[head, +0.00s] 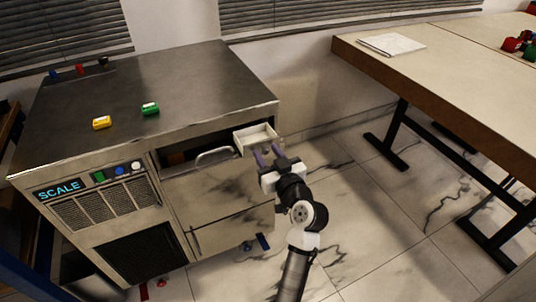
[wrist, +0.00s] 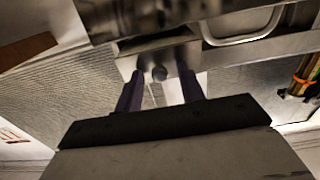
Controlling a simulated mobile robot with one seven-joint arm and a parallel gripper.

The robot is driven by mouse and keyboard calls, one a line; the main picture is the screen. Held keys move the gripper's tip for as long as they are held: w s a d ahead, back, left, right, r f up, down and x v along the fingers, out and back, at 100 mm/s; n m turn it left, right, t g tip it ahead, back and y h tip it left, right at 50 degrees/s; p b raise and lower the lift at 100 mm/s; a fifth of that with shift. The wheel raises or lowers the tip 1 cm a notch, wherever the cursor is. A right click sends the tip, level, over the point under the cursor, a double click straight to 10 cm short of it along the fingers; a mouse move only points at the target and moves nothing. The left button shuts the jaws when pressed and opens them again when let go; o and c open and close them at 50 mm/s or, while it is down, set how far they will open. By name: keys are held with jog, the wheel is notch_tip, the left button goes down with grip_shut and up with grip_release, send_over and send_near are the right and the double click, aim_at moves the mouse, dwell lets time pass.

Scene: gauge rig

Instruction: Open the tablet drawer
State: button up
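The tablet drawer (head: 255,138) is a small pale box at the right end of the metal cabinet (head: 215,88). It stands partly out, and its light interior shows from above. In the wrist view its metal front (wrist: 174,58) carries a small round knob (wrist: 160,73). My gripper (head: 268,154) is just in front of the drawer. In the wrist view its two purple fingers (wrist: 161,76) are apart, one on each side of the knob, with a gap visible on both sides. I cannot tell whether the drawer holds anything.
A larger drawer (head: 215,190) with a bar handle (head: 214,154) is left of my gripper. A table (head: 440,85) stands at the right, with floor between. Small items lie on the floor by the cabinet.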

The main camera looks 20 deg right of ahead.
jog(key=s+b, duration=0.2)
jog(key=s, duration=1.2)
jog(key=shift+d, duration=0.25)
jog(key=shift+w, duration=0.1)
